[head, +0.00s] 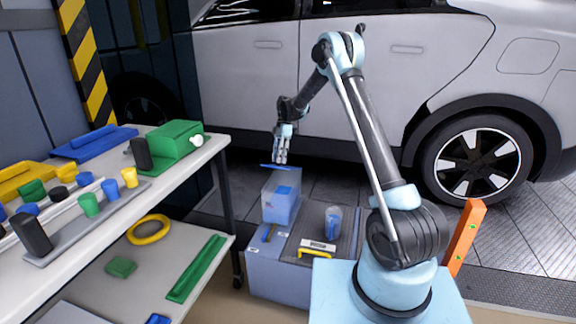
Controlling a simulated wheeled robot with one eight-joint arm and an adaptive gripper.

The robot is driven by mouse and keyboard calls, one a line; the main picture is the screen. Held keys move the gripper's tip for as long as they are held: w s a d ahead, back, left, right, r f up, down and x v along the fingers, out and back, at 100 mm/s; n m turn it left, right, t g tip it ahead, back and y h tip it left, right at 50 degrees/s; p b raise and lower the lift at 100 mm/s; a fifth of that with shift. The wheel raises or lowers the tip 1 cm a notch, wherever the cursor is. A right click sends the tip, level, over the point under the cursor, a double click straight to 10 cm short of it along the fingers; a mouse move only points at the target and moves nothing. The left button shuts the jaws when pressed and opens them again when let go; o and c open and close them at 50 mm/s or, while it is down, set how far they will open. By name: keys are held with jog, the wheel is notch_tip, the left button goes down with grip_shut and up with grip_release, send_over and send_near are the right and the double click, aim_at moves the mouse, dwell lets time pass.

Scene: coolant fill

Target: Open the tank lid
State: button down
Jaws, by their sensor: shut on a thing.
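The tank (280,208) is a translucent, bluish box with a blue patch on its front, standing on a grey cabinet. Its lid (268,165) shows as a thin blue plate at the tank's top, seen nearly edge-on. My gripper (280,161) points down at the lid from above and is shut on it. The fingertips partly cover the lid, and the exact grip is too small to make out. I cannot tell whether a gap lies between the lid and the tank's rim.
A clear container (333,222) and a yellow-handled item (316,250) sit on the cabinet (278,278) beside the tank. A cluttered workbench (213,150) stands at left. A silver car (300,75) is close behind. An orange post (466,235) stands at right.

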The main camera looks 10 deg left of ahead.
jog(key=shift+w+d+r+g, duration=0.1)
jog(key=shift+w+r+g, duration=0.2)
jog(key=shift+w+r, duration=0.3)
jog(key=c, duration=1.2)
grip_release()
jog(key=shift+r, duration=0.1)
jog(key=v, duration=1.1)
jog(key=shift+w+r, duration=0.2)
jog(key=shift+r, duration=0.1)
jog(key=shift+d, duration=0.15)
